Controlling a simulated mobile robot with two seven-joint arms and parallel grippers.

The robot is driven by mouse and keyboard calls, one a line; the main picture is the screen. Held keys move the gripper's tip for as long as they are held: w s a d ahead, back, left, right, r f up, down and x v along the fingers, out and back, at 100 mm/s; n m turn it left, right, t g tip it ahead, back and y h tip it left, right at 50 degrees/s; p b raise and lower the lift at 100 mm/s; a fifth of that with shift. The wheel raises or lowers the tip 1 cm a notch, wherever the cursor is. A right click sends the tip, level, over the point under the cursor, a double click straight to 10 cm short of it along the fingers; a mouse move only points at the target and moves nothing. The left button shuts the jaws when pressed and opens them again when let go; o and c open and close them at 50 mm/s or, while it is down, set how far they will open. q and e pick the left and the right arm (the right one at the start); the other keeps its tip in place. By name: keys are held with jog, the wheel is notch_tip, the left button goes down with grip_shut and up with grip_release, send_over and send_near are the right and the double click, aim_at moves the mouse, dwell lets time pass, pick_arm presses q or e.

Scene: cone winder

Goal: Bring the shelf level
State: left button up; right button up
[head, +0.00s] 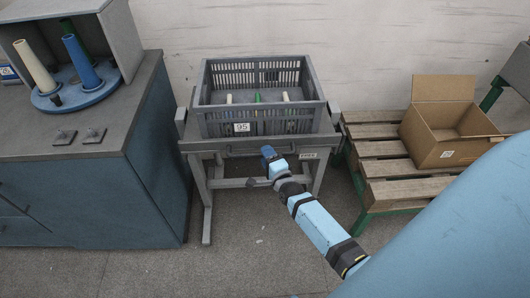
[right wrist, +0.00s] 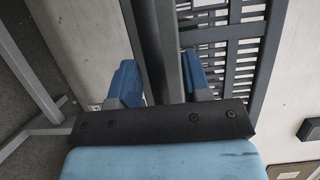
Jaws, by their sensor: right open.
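The grey shelf (head: 196,146) sits on a grey leg frame and bears a grey slatted crate (head: 290,122). Its front edge sits slightly higher at the right in the picture; I cannot tell whether the shelf itself tilts. A dark handle (head: 232,154) runs along its front. My right gripper (head: 268,153) is at the middle of that front edge, by the handle. In the right wrist view the open fingers (right wrist: 160,82) stand either side of grey bars of the shelf front (right wrist: 172,50); contact cannot be told. My left gripper is out of view.
Cream and green cone tips show inside the crate. A blue cabinet (head: 140,170) with a cone carousel (head: 78,92) stands close at left. A wooden pallet (head: 385,168) with an open cardboard box (head: 437,142) stands at right. The wall is close behind; floor in front is clear.

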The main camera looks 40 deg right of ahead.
jog(key=s+a, duration=0.2)
jog(key=s, duration=0.9)
jog(key=shift+s, duration=0.4)
jog(key=shift+d, duration=0.1)
